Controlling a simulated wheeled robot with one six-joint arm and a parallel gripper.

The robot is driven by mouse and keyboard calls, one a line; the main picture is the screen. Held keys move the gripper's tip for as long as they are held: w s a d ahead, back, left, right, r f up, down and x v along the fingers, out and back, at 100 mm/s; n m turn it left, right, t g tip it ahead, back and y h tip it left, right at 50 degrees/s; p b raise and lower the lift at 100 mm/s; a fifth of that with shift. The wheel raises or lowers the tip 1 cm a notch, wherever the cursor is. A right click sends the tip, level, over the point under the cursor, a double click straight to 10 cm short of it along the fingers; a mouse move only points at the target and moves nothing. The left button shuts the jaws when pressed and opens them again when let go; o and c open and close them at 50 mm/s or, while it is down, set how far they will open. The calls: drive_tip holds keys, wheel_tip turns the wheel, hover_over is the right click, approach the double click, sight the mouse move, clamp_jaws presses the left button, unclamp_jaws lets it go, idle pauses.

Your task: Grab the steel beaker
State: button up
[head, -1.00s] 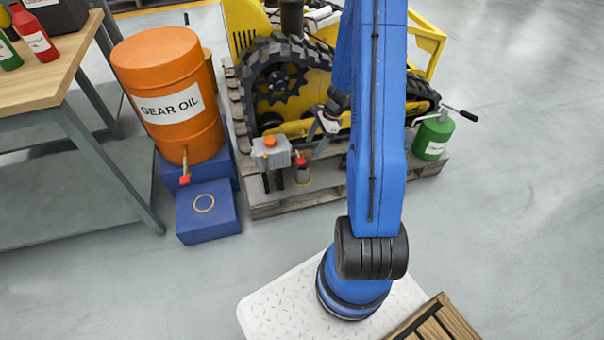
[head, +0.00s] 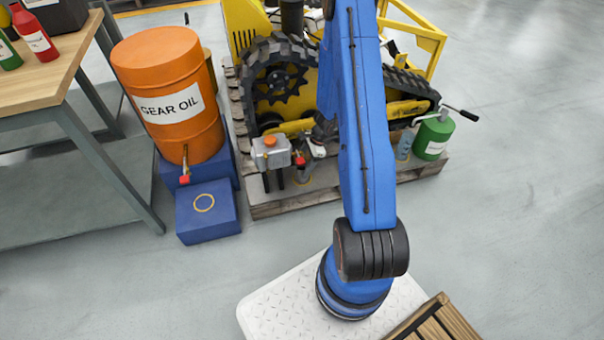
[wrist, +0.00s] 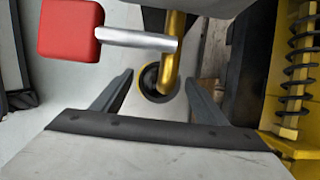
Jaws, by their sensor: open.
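The steel beaker (head: 302,175) stands on a yellow ring on the pallet, below the grey tank (head: 271,153) with its red-handled tap; my gripper partly hides it in the head view. In the wrist view a dark round opening (wrist: 152,86), which looks like the beaker, sits between the fingers, under the tap's brass spout (wrist: 172,55). My gripper (wrist: 157,92) is open, its fingers to either side of that opening and not visibly touching it. The tap's red handle (wrist: 70,30) is close by at the upper left of the wrist view.
The yellow tracked carrier (head: 285,85) stands on the pallet (head: 260,205) behind the beaker. An orange gear oil drum (head: 165,75) and a blue step (head: 205,215) with a yellow ring are at left. A green can (head: 434,138) stands at right. Floor in front is free.

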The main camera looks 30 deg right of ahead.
drive_tip(key=shift+x, duration=1.35)
drive_tip(key=c, duration=1.4)
drive_tip(key=shift+r, duration=0.15)
